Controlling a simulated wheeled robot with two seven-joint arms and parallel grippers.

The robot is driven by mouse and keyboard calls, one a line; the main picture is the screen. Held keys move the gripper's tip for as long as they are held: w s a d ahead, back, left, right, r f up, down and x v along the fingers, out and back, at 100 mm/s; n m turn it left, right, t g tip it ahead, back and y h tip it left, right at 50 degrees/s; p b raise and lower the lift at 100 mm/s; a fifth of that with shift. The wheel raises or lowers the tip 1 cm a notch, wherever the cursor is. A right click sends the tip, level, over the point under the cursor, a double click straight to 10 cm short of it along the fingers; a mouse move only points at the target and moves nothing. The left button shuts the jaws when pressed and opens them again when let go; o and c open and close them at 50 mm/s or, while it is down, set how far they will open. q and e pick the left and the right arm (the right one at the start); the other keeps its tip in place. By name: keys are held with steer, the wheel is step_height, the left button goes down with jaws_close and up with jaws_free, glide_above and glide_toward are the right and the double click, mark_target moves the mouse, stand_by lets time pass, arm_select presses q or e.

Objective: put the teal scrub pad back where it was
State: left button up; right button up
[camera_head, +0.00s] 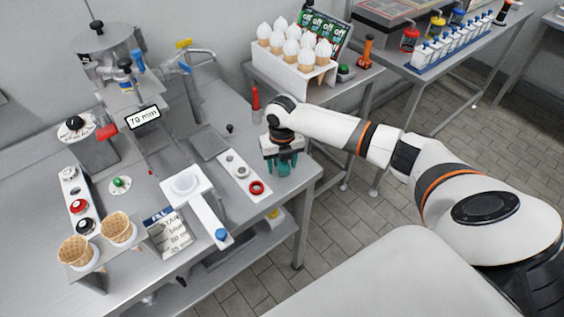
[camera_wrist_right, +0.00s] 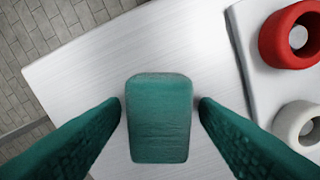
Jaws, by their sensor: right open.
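The teal scrub pad (camera_wrist_right: 160,120) is a rounded block in the right wrist view, over the bare metal table top near its corner. My right gripper (camera_head: 284,167) is open, pointing down at the right end of the table. Its two teal fingers stand on either side of the pad, with a narrow gap on each side in the wrist view. In the head view the pad cannot be told apart from the teal fingers. My left gripper is not in view.
A white plate (camera_head: 238,176) with a red ring (camera_head: 257,188) and grey rings lies just left of the gripper. A red bottle (camera_head: 255,98) stands behind. A white cone rack (camera_head: 287,66) stands on the table beyond. The table (camera_head: 285,192) is bare near its front-right corner.

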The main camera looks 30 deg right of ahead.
step_height(320, 180, up, 12)
steer(key=b, duration=0.1)
steer(key=shift+r, duration=0.15)
stand_by(0.6)
